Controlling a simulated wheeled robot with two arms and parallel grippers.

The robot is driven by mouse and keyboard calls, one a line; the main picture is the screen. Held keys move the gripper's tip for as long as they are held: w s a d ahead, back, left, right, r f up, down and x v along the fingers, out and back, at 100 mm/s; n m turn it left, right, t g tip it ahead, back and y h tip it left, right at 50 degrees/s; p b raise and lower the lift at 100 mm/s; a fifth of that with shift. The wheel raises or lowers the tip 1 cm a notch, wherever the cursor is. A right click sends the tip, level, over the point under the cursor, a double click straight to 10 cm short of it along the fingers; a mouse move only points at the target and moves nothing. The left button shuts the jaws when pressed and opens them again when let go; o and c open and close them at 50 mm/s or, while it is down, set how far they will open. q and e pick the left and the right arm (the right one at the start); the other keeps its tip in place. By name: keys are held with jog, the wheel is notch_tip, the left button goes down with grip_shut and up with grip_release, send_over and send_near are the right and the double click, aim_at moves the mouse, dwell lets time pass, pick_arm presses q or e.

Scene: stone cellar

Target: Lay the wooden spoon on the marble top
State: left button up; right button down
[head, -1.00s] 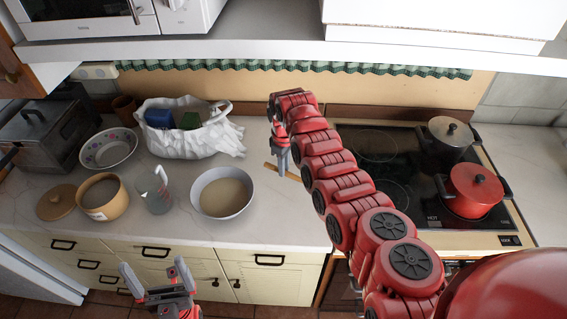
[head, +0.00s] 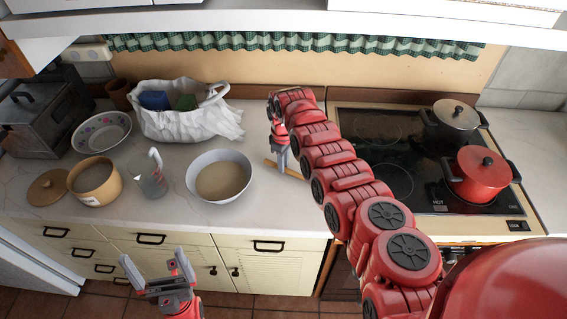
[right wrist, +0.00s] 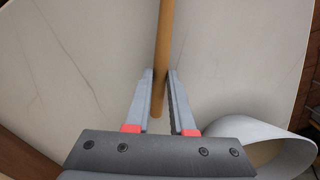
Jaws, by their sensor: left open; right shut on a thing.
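The wooden spoon (head: 293,173) shows in the head view as a short brown stick at my right gripper (head: 282,166). In the right wrist view its handle (right wrist: 166,45) runs from the top edge down between the fingers of my right gripper (right wrist: 160,82), which is shut on it. The spoon is over the marble top (head: 265,200), right of the bowl; I cannot tell whether it touches the surface. The spoon's bowl end is not clearly visible. My left gripper (head: 155,268) is open and empty, low in front of the cabinets.
A grey bowl (head: 205,166) of pale contents stands left of the spoon. Further left are a measuring jug (head: 150,180), a tan pot (head: 97,184), a floral bowl (head: 88,142) and a white bag (head: 170,125). The hob (head: 385,140) with a red pot (head: 475,178) lies right.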

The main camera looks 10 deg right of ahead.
jog(key=shift+f+b, duration=0.45)
jog(key=c, duration=0.7)
grip_release()
jog(key=shift+o, duration=0.3)
jog(key=shift+o, duration=1.4)
